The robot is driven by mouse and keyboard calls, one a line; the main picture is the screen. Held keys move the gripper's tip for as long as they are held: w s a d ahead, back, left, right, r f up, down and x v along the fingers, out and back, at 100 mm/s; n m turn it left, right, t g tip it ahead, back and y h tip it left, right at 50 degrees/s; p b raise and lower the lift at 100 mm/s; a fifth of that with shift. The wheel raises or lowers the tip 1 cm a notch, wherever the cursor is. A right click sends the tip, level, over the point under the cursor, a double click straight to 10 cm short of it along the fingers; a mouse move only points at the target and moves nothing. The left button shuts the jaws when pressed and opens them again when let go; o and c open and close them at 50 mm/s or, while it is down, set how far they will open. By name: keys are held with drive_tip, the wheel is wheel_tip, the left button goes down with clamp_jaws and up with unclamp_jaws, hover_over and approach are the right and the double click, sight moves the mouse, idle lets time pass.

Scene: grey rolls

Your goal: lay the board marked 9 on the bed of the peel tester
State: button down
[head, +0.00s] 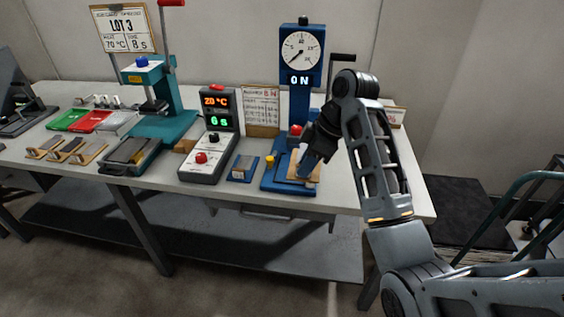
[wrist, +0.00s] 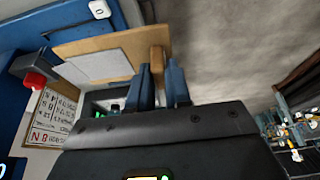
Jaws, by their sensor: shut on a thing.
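The peel tester (head: 300,95) is a blue stand with a round dial and a display reading 0 N. Its blue bed (head: 276,187) is low at the front. My gripper (head: 308,162) is over the bed, shut on a tan wooden board (head: 294,168) with a pale grey strip on it. In the wrist view the fingers (wrist: 161,85) close on the wooden bar at the end of the board (wrist: 125,42). I cannot read a 9 on the board. My gripper hides part of it, and I cannot tell whether it touches the bed.
A teal press (head: 160,100) is further left, near several boards (head: 70,150) and coloured trays (head: 90,121). A crank handle (head: 342,58) sticks out right of the tester.

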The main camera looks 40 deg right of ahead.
sight(297, 150)
drive_tip(key=w+d+f, duration=0.2)
drive_tip(key=w, duration=0.1)
drive_tip(key=w+d+f+b, duration=0.1)
drive_tip(key=w+f, duration=0.1)
drive_tip(key=w, duration=0.1)
drive_tip(key=w+d+f, duration=0.2)
drive_tip(key=w+f, duration=0.1)
drive_tip(key=w, duration=0.1)
drive_tip(key=shift+w+d+b, duration=0.1)
drive_tip(key=shift+d+b, duration=0.2)
drive_tip(key=shift+f+p, duration=0.3)
drive_tip(key=shift+f, duration=1.7)
drive_tip(key=c, duration=1.1)
unclamp_jaws()
drive_tip(key=shift+o, duration=0.2)
drive_tip(key=v, duration=1.2)
drive_tip(key=shift+b, duration=0.4)
